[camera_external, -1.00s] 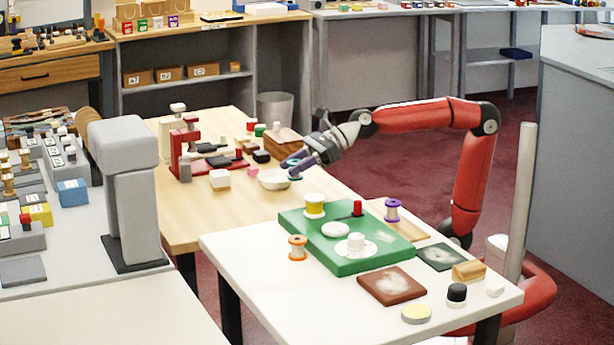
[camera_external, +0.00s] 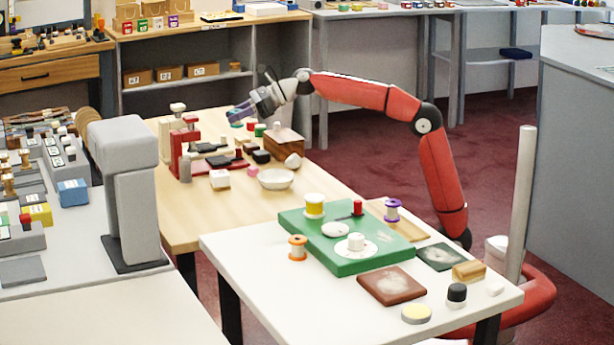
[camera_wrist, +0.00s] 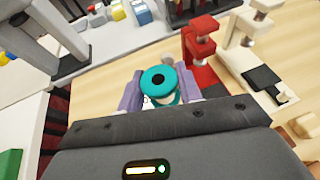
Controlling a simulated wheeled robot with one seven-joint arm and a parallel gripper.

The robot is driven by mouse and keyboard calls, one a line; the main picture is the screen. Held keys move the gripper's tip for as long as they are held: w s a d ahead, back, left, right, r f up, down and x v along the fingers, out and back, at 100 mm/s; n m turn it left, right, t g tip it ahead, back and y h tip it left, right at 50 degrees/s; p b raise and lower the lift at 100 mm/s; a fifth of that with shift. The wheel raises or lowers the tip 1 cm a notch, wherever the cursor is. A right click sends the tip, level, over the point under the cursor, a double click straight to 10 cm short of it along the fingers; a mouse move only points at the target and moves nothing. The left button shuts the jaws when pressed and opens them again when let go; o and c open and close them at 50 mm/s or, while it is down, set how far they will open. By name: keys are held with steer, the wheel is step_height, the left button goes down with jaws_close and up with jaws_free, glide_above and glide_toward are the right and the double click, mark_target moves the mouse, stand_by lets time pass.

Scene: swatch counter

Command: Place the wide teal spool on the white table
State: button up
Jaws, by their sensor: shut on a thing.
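The teal spool (camera_wrist: 158,82), a teal round with a dark centre hole, sits between the two purple fingers of my gripper (camera_wrist: 160,92) in the wrist view. The gripper is shut on it. In the external view my gripper (camera_external: 242,113) is over the far part of the wooden table, with a bit of the teal spool (camera_external: 236,124) showing below the fingers. The white table (camera_external: 236,246) stands in front, nearer the camera, well away from the gripper.
A green mat (camera_external: 350,267) on the white table holds a yellow spool (camera_external: 314,206) and other pieces. An orange spool (camera_external: 297,248) and a brown pad (camera_external: 392,286) stand beside it. A red stand (camera_external: 184,148) and a white bowl (camera_external: 275,180) are on the wooden table.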

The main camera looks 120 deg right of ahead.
mark_target(239, 179)
step_height(239, 179, down, 15)
steer(key=b, duration=0.5)
steer(key=shift+f, duration=0.1)
steer(key=shift+f+b, duration=0.2)
steer(key=shift+b, duration=0.15)
steer(key=o, duration=1)
steer(key=shift+o, duration=0.2)
steer(key=shift+r, duration=0.1)
steer(key=shift+r, duration=0.2)
steer(key=v, duration=1)
steer(key=shift+s+p, duration=0.3)
steer(key=shift+s, duration=0.1)
steer(key=shift+o, duration=0.4)
steer(key=shift+s+a+r, duration=0.2)
steer(key=shift+s+r, duration=0.05)
steer(key=shift+s, duration=0.25)
